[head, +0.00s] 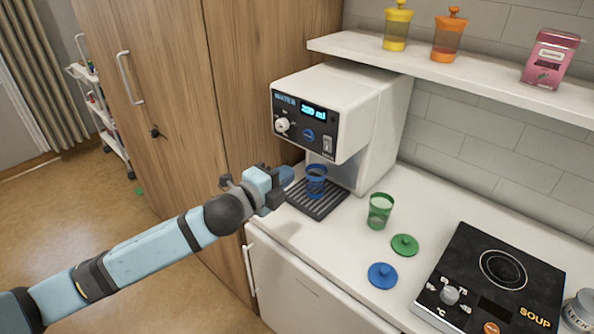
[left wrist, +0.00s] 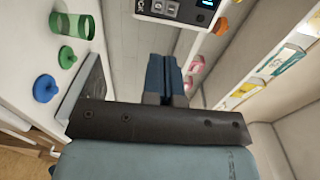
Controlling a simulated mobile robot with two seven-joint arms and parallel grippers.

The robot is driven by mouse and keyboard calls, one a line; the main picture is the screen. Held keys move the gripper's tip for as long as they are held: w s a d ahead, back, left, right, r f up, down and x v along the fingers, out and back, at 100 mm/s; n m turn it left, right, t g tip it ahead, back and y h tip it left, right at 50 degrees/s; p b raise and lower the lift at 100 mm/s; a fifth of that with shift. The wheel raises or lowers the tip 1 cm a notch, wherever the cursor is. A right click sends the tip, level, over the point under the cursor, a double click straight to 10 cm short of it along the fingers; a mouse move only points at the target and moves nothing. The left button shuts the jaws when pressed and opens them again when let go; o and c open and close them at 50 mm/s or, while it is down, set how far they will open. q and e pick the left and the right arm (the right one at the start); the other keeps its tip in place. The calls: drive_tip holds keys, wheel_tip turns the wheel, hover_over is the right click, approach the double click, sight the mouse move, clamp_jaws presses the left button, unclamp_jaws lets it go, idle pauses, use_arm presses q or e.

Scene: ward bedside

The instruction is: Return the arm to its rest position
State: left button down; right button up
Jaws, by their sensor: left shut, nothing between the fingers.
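My left arm reaches in from the left in the head view. Its gripper (head: 287,176) is in front of the water dispenser (head: 372,110), at its lower left. In the left wrist view the blue fingers of my left gripper (left wrist: 165,75) are together with nothing between them. A blue cup (head: 316,183) stands on the dispenser's dark drip tray (head: 330,205), just right of the fingertips in the picture; I cannot tell how large the gap is. My right gripper is not in view.
A green cup (head: 380,211), green lid (head: 404,245) and blue lid (head: 382,275) are on the white counter (head: 335,250). A black hotplate (head: 480,285) is at right. A tall wooden cabinet (head: 190,90) stands behind my arm. A shelf (head: 450,70) holds several containers.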

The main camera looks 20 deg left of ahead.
use_arm(q)
drive_tip(key=shift+s, duration=0.3)
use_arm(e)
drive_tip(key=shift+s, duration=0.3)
use_arm(q)
drive_tip(key=shift+w, duration=0.1)
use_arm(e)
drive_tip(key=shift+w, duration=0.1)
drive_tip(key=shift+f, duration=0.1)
use_arm(q)
drive_tip(key=s+d+f+n+g+y, duration=0.1)
drive_tip(key=s+d+f+n+g, duration=0.1)
drive_tip(key=s+f+n, duration=0.7)
drive_tip(key=s+d+f+n+g+y+p, duration=0.1)
drive_tip(key=s+d+f+n+g, duration=0.1)
drive_tip(key=s+f+n, duration=0.8)
drive_tip(key=s+f+g, duration=0.1)
drive_tip(key=s+f, duration=0.6)
drive_tip(key=f, duration=0.4)
drive_tip(key=shift+f+g+y, duration=0.15)
drive_tip(key=shift+g+y, duration=0.15)
drive_tip(key=shift+y, duration=0.1)
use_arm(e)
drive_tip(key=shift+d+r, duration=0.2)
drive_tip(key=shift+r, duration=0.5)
